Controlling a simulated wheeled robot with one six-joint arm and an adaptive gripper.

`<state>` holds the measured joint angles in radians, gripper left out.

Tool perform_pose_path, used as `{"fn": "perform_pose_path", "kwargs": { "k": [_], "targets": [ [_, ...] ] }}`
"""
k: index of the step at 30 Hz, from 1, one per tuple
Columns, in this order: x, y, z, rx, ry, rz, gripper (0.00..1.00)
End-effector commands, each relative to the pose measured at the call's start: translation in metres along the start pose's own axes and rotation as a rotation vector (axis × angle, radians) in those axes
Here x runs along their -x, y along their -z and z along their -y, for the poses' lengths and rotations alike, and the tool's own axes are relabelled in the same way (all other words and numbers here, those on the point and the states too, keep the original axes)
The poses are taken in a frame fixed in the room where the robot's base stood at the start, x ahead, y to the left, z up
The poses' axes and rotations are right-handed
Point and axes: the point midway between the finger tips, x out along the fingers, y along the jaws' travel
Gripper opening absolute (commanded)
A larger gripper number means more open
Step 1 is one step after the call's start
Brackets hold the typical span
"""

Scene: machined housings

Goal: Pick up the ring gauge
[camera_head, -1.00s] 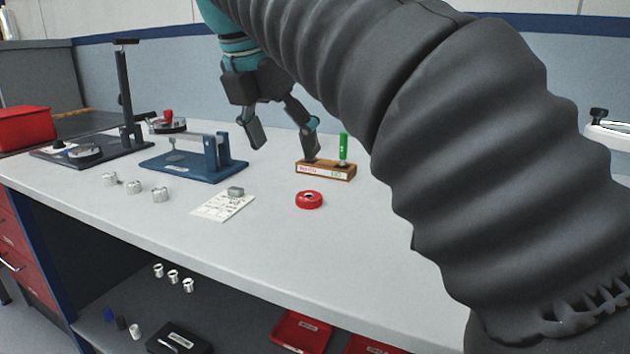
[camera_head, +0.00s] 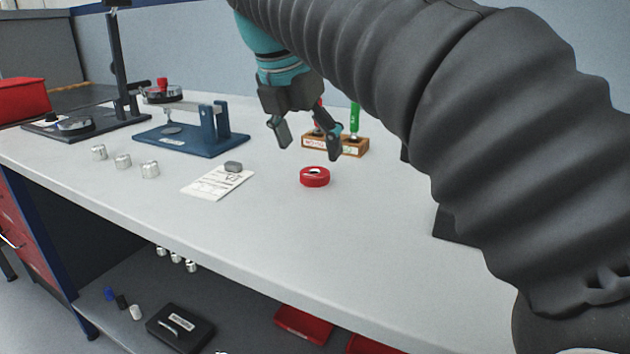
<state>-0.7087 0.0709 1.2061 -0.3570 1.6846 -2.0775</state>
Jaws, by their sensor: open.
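The ring gauge (camera_head: 315,180), a short red ring with a hole in its middle, lies flat on the grey bench. My gripper (camera_head: 309,147) is open and empty. In the picture its two fingers point down just above and behind the ring, with a gap still showing between the fingertips and the ring. The exact height over the bench is hard to tell.
A wooden block (camera_head: 356,150) with a green-handled and a red-handled gauge stands just behind my right finger. A paper sheet (camera_head: 208,187) with a small grey piece lies left. The front right bench is clear.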

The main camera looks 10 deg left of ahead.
Motion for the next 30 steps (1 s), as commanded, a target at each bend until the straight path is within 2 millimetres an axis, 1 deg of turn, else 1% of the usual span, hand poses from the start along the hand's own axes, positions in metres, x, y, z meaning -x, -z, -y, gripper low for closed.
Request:
{"fn": "perform_pose_path", "kwargs": {
  "k": [5, 13, 16, 21, 22, 23, 24, 26, 27, 29, 30],
  "targets": [
    [-0.011, 0.001, -0.002, 0.001, 0.001, -0.001, 0.80],
    [-0.048, 0.002, -0.005, 0.000, 0.002, -0.001, 0.80],
    [-0.052, 0.002, -0.005, 0.001, 0.000, 0.000, 0.80],
    [-0.052, 0.002, -0.005, 0.001, -0.001, 0.000, 0.80],
    [-0.052, 0.002, -0.005, 0.001, -0.001, 0.000, 0.78],
    [-0.052, 0.002, -0.005, 0.001, -0.001, 0.000, 0.70],
    [-0.052, 0.002, -0.005, 0.001, -0.001, 0.000, 0.60],
    [-0.052, 0.002, -0.005, 0.001, -0.001, 0.000, 0.45],
    [-0.052, 0.002, -0.005, 0.001, -0.001, 0.000, 0.35],
    [-0.052, 0.002, -0.005, 0.001, 0.000, 0.000, 0.20],
    [-0.052, 0.002, -0.005, 0.001, 0.000, 0.000, 0.10]
  ]
}}
